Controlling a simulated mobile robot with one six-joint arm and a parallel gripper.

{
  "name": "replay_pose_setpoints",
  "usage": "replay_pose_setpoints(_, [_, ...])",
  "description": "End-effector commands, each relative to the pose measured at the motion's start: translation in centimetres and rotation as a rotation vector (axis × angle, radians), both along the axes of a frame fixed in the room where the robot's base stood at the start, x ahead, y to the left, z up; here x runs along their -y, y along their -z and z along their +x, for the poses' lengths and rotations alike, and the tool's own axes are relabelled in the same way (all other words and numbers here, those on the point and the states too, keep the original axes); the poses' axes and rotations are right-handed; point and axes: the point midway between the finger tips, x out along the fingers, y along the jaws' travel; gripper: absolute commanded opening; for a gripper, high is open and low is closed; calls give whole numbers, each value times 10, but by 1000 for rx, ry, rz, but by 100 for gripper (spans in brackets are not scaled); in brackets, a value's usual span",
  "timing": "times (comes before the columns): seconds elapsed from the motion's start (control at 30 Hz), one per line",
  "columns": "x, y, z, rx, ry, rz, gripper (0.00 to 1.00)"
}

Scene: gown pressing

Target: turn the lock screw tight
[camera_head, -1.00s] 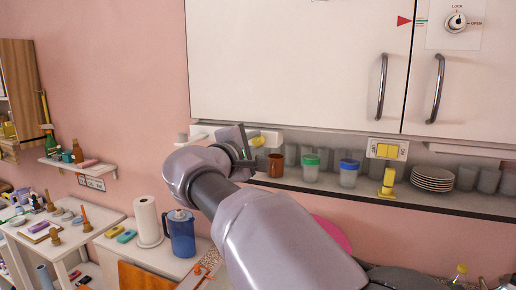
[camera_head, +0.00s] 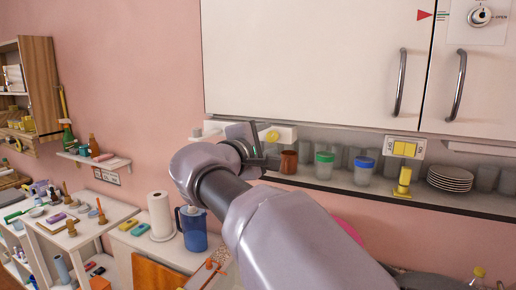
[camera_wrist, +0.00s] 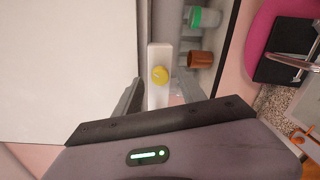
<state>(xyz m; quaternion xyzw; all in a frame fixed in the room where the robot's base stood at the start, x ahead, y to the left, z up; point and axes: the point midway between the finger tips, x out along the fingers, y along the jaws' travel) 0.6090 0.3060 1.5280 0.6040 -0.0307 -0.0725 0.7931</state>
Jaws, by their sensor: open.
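A yellow round knob (camera_head: 272,136) sits on a white bar under the wall cabinet; it also shows in the wrist view (camera_wrist: 160,75). A silver dial (camera_head: 481,16) marked LOCK and OPEN is on the cabinet's upper right, far from my gripper. My gripper (camera_head: 257,141) is open and empty, just left of the yellow knob in the head view. In the wrist view a dark finger (camera_wrist: 130,100) lies left of the knob and apart from it.
A brown cup (camera_head: 288,162) and green-lidded (camera_head: 325,165) and blue-lidded (camera_head: 364,170) cups stand on the shelf right of my gripper. The white cabinet (camera_head: 300,60) hangs above. A blue jug (camera_head: 193,229) and paper roll (camera_head: 161,215) stand below left.

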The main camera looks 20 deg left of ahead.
Motion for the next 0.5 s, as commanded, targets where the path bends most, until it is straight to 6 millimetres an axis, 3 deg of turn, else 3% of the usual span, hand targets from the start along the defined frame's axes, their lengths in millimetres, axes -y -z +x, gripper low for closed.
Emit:
replay_pose_setpoints(0.3, [-14, -3, -85, 0, -5, 1, 48])
replay_pose_setpoints(0.5, [-21, -5, -131, 0, -4, 1, 48])
